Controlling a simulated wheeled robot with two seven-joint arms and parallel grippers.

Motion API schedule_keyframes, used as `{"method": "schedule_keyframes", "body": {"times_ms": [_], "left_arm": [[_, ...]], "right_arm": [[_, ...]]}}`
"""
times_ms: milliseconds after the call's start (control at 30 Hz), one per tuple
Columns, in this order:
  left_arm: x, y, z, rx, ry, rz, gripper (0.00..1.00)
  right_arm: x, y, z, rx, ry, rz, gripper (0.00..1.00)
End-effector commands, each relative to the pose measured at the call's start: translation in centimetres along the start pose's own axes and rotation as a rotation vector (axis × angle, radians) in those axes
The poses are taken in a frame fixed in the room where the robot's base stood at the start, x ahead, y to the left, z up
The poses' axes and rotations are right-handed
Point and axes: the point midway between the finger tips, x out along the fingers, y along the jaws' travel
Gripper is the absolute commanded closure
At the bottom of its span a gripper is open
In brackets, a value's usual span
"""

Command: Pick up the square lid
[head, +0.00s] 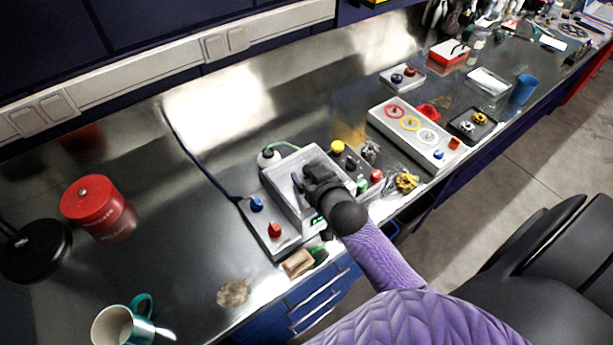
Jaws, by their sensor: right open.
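A light grey square-rimmed box (280,187) sits on the bench in the middle of the head view, beside a panel with a blue knob and a red knob. I cannot tell for sure whether its top is the square lid, because my right gripper covers much of it. My right gripper (303,180) is open over this box, its dark fingers pointing to the upper left. I cannot tell whether the fingers touch anything. A clear square container (488,82) stands farther back on the right. My left gripper is out of view.
Right of the box lie small colored parts, including a yellow cap (337,146) and a brass piece (406,183). A panel with colored rings (417,135) lies beyond. A red canister (96,205) and a mug (122,325) stand left. The bench between canister and box is mostly clear.

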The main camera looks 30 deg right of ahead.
Motion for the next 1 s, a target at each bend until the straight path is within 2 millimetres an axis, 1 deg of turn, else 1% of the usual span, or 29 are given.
{"method": "schedule_keyframes", "body": {"times_ms": [33, 200, 233, 267, 300, 367, 400, 467, 500, 600, 933, 1000], "left_arm": [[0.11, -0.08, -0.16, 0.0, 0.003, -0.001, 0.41], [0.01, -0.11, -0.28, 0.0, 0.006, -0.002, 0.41], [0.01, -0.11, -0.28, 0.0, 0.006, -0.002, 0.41], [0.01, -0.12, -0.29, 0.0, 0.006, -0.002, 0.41], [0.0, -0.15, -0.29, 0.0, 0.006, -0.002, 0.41], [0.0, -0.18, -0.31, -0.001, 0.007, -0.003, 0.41], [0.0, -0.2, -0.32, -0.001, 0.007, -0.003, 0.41], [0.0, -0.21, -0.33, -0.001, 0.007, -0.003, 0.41], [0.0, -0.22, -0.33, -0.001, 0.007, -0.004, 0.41], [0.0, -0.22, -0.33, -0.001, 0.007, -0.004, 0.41], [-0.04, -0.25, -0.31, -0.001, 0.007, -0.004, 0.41], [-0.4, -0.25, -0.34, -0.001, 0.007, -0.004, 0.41]], "right_arm": [[0.27, 0.02, 0.03, -0.001, 0.0, 0.0, 0.2], [0.24, 0.0, -0.03, -0.001, 0.0, 0.0, 0.2], [0.24, 0.0, -0.04, -0.001, 0.0, 0.0, 0.24], [0.23, 0.0, -0.03, -0.001, 0.0, 0.0, 0.31], [0.23, 0.0, -0.03, -0.001, 0.0, 0.0, 0.39], [0.22, -0.01, -0.03, -0.001, 0.0, 0.0, 0.52], [0.22, -0.01, -0.03, -0.001, 0.0, 0.0, 0.6], [0.21, -0.01, -0.03, -0.001, 0.0, -0.001, 0.73], [0.21, -0.01, -0.03, -0.001, 0.0, -0.001, 0.81], [0.21, -0.01, -0.03, -0.001, 0.0, -0.001, 1.0], [0.17, -0.01, -0.14, -0.001, 0.001, -0.001, 1.0], [-0.12, -0.01, -0.92, -0.001, 0.004, -0.001, 1.0]]}}
